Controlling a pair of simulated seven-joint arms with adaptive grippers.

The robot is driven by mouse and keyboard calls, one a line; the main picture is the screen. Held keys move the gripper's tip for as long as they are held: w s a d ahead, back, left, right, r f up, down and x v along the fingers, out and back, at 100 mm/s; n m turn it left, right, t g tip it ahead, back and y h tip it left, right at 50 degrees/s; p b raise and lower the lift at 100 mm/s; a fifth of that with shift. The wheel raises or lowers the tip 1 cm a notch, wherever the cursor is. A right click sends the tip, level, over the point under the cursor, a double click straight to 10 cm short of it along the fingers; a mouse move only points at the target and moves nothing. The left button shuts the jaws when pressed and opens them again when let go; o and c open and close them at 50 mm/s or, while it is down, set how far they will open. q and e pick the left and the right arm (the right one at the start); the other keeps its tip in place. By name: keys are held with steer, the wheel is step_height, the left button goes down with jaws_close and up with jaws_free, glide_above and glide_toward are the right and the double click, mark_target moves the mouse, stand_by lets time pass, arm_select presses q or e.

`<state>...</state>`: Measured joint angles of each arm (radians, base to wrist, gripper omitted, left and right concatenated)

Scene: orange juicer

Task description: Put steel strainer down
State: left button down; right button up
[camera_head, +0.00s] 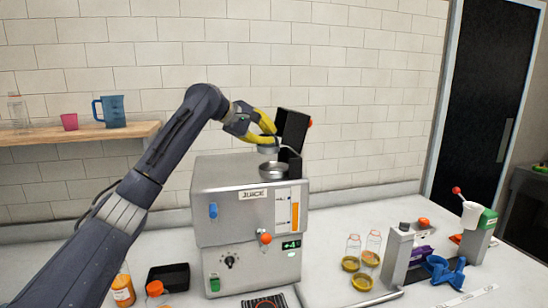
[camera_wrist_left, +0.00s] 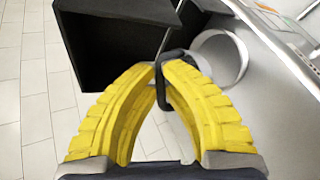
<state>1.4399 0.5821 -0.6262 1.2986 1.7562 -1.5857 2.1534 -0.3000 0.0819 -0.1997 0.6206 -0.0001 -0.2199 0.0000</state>
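My left gripper (camera_head: 272,136) has yellow fingers and is above the top of the juicer (camera_head: 240,210). In the left wrist view its fingertips (camera_wrist_left: 168,66) come together on a dark handle loop (camera_wrist_left: 166,98). The loop appears to belong to the steel strainer (camera_wrist_left: 238,62), a round grey cup just beyond the fingertips. In the head view the strainer (camera_head: 268,149) hangs below the fingers, just above a round steel bowl (camera_head: 275,168) on the juicer top. Whether the strainer touches the bowl cannot be told. My right gripper is not in view.
A black open box-like part (camera_head: 292,128) stands close right of the fingers. A wooden shelf (camera_head: 75,136) with a blue jug (camera_head: 113,112) is at left. A black tray (camera_head: 168,278), glass jars (camera_head: 372,246) and a grey press (camera_head: 397,258) occupy the counter.

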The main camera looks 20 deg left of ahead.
mark_target(273, 144)
arm_select(q)
steer(key=shift+w+d, duration=0.25)
steer(key=shift+d, duration=0.2)
steer(key=shift+w+d, duration=0.2)
steer(key=shift+d, duration=0.25)
steer(key=f, duration=0.2)
steer(key=shift+a+f, duration=0.3)
steer(key=shift+f, duration=0.1)
steer(key=shift+d+f, duration=0.1)
steer(key=shift+d, duration=0.05)
steer(key=shift+d+f, duration=0.1)
steer(key=shift+f, duration=1.9)
steer(key=shift+f, duration=0.1)
steer(key=c, duration=1.5)
jaws_free()
steer(key=shift+c, duration=0.2)
steer(key=v, duration=1.2)
